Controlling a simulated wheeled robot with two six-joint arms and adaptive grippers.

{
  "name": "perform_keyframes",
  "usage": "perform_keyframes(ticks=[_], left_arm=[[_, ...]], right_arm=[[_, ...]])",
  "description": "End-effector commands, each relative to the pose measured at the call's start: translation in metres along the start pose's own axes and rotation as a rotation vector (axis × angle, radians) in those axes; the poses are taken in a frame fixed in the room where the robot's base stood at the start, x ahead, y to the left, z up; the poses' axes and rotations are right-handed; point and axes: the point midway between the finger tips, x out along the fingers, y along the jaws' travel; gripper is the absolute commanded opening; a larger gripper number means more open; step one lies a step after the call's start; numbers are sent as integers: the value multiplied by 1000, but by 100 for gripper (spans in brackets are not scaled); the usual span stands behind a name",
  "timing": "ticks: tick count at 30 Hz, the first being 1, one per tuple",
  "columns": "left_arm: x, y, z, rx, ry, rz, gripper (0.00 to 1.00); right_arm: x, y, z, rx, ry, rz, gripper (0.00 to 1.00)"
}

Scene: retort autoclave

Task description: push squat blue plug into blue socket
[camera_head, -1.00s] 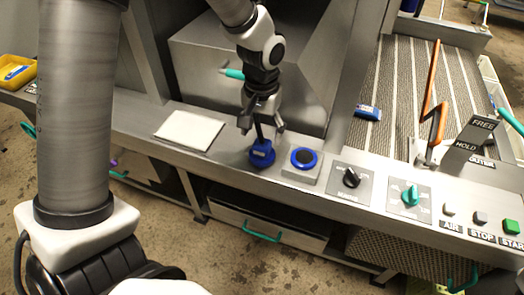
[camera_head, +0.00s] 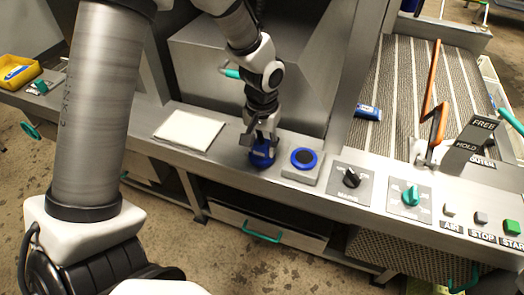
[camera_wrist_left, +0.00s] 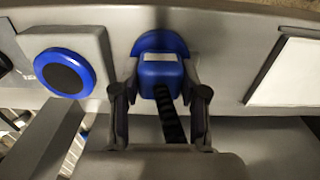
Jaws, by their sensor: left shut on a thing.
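The squat blue plug (camera_head: 262,154) stands on the grey ledge, with a black cable coming from it in the left wrist view. My left gripper (camera_head: 261,143) is over the plug from above and shut on it. In the left wrist view the two fingers lie on either side of the plug's blue body (camera_wrist_left: 161,72). The blue socket (camera_head: 304,158) is a blue ring with a dark centre on a raised grey block, just right of the plug. In the left wrist view the socket (camera_wrist_left: 65,73) is left of the plug, apart from it. My right gripper is not seen.
A white pad (camera_head: 189,129) lies on the ledge left of the plug. A black knob (camera_head: 351,178) and a teal knob (camera_head: 410,195) are right of the socket. A blue item (camera_head: 368,112) lies at the slatted conveyor's edge. A yellow bin (camera_head: 16,73) stands far left.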

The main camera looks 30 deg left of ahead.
Motion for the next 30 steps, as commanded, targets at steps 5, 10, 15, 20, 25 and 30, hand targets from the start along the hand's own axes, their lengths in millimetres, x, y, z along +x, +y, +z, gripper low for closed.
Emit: perform_keyframes(ticks=[5,10,15,20,25,30], left_arm=[[-1,0,0,0,0,0,12],[-17,0,-1,0,4,0,12],[-55,0,-1,0,6,1,12],[-86,0,-1,-1,5,0,12],[-100,0,0,0,0,0,12],[-100,0,0,0,0,-1,12]], right_arm=[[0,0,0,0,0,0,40],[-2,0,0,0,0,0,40],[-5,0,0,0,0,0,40],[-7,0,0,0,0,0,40],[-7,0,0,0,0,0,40],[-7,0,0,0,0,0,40]])
